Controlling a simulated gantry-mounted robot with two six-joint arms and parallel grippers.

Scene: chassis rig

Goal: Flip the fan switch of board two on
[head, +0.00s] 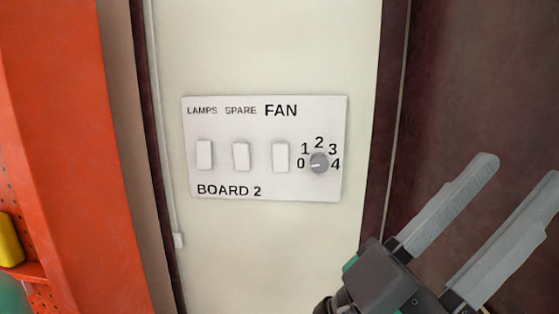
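Board two (265,190) is a white panel labelled BOARD 2, fixed to a cream wall and seen slightly tilted in the head view. It carries three white rocker switches. The fan switch (281,157) is the rightmost, under the word FAN. The spare switch (241,156) is in the middle and the lamps switch (204,155) is at the left. A grey dial (319,162) marked 0 to 4 sits right of the fan switch.
An orange perforated panel (55,150) with a yellow object (9,240) stands at the left. Dark uprights flank the wall. The space before the board is clear.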

